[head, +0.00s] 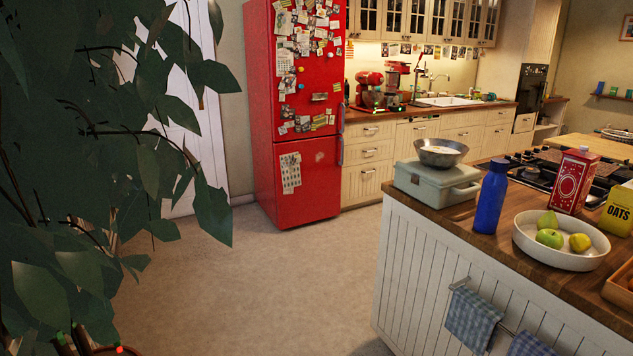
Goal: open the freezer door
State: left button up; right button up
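A tall red fridge-freezer (291,114) stands against the back wall, left of the counter. Its lower door, the freezer door (310,184), is shut and carries a paper sheet. A vertical handle (341,151) shows at the right edge of the lower door. The upper door (300,60) is also shut and is covered in notes and magnets. Neither of my grippers shows in the head view.
A large leafy plant (100,160) fills the left side, close to me. A kitchen island (430,265) with a bowl, bottle and fruit dish stands on the right. Bare floor (260,280) lies between them, up to the fridge. A white door (195,120) is behind the plant.

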aim_at(307, 171)
jog(key=i+l, duration=0.15)
jog(key=i, duration=0.35)
jog(key=i+l, duration=0.15)
jog(key=i, duration=0.4)
jog(key=i+l, duration=0.15)
jog(key=i, duration=0.35)
jog(key=i+j+u, duration=0.15)
jog(key=i+u, duration=0.25)
jog(key=i, duration=0.6)
jog(key=i+l+u, duration=0.15)
jog(key=i+u, duration=0.3)
jog(key=i, duration=0.5)
jog(key=i+l, duration=0.2)
jog(key=i, duration=0.3)
jog(key=i+l+z, duration=0.1)
jog(key=i, duration=0.45)
jog(key=i+l, duration=0.25)
jog(key=i, duration=0.25)
